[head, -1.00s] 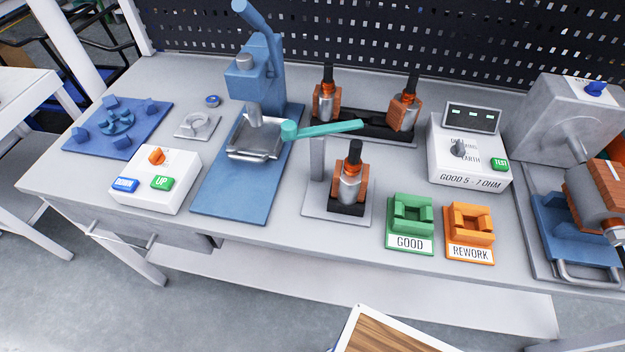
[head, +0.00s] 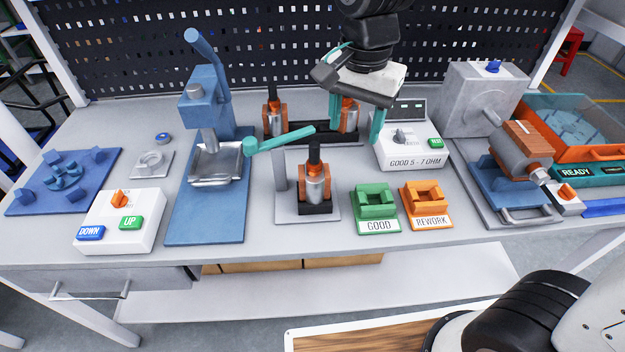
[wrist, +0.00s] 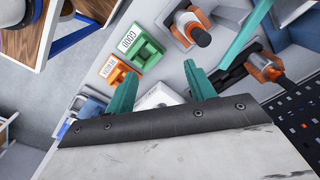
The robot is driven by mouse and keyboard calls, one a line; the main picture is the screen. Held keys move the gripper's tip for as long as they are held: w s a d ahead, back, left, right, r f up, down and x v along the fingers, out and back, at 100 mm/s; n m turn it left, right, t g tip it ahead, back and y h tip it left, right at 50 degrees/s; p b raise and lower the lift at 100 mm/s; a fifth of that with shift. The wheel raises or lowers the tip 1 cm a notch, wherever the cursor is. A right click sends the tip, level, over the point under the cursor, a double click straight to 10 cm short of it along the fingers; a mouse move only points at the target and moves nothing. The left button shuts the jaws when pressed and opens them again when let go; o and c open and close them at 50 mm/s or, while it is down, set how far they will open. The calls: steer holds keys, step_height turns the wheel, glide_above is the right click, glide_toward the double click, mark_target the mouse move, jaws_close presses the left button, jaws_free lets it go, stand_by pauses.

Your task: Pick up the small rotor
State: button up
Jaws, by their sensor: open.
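Several orange-and-silver rotors with black shafts stand upright. Two are in a black rack (head: 312,133) at the back: a left one (head: 274,118) and a right one (head: 350,118). Another rotor (head: 315,184) stands on a grey plate in front. I cannot tell which is meant by small. My gripper (head: 357,122) is open, with teal fingers pointing down and nothing between them. In the head view it partly covers the right rack rotor.
The white tester (head: 410,158) stands just right of my fingers. Green GOOD (head: 376,205) and orange REWORK (head: 428,205) nests sit in front. A larger copper rotor (head: 522,147) lies in the right-hand machine.

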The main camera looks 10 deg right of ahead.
steer(key=m, duration=0.2)
glide_above(314, 158)
step_height(314, 158, down, 3)
steer(key=shift+w+d+f, duration=0.1)
steer(key=shift+w, duration=0.05)
steer(key=shift+a+f, duration=0.25)
steer(key=shift+f, duration=0.05)
steer(key=f, duration=0.7)
steer(key=shift+w+d+f, duration=0.2)
steer(key=shift+w+d, duration=0.05)
steer(key=shift+w, duration=0.1)
jaws_close()
steer(key=shift+w+r, duration=0.1)
